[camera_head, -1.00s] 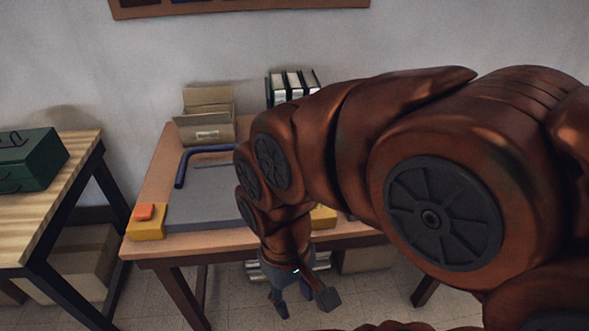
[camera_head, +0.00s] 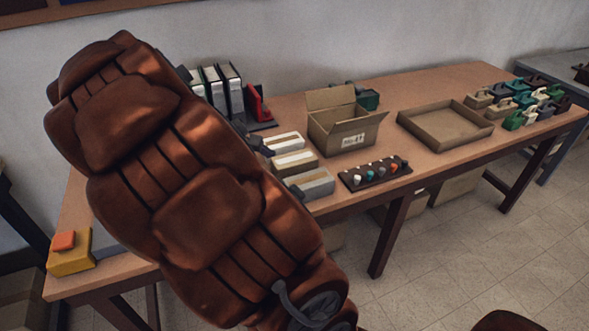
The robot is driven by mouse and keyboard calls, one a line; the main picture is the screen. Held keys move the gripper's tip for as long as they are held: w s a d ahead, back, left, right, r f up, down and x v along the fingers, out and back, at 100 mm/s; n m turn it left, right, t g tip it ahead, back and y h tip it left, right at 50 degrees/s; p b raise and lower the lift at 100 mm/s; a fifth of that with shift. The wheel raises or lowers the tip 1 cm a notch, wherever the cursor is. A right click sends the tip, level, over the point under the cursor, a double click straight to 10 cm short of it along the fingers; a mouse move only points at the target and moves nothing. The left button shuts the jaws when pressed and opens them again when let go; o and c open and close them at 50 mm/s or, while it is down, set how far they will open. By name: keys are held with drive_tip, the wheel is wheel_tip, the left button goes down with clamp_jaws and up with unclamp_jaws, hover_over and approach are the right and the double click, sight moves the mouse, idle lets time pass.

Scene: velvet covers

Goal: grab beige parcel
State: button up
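Three small banded parcels lie in a row on the table just right of my arm. The middle one looks the most beige (camera_head: 295,164), with a pale band on top. A pale-topped parcel (camera_head: 285,143) lies behind it and a grey parcel (camera_head: 310,184) in front. My arm covers their left side. Dark parts of my gripper (camera_head: 257,143) show past the arm's edge, beside the rear parcel. Most of the gripper is hidden, so its opening and any contact cannot be told.
An open cardboard box (camera_head: 345,132) stands right of the parcels, with a dark knob board (camera_head: 374,173) in front. A shallow tray (camera_head: 445,132) lies further right, then several small toolbox-like items. Binders (camera_head: 222,92) and a red item (camera_head: 256,104) stand behind. A yellow block (camera_head: 70,258) sits at left.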

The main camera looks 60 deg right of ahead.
drive_tip(key=w+d+f+n+g+h+b, duration=0.1)
drive_tip(key=w+d+f+n, duration=0.1)
drive_tip(key=d, duration=0.3)
drive_tip(key=w+d+f+n+g+h+b, duration=0.1)
drive_tip(key=w+d+f, duration=0.15)
drive_tip(key=d, duration=0.25)
drive_tip(key=n+h+b, duration=0.1)
drive_tip(key=n+h, duration=0.2)
drive_tip(key=n, duration=0.2)
approach(298, 157)
drive_tip(key=shift+x, duration=1.15)
drive_tip(key=shift+p+x, duration=0.5)
drive_tip(key=shift+x, duration=3.3)
drive_tip(key=shift+f, duration=0.1)
drive_tip(key=c, duration=1.5)
drive_tip(key=shift+c, duration=0.7)
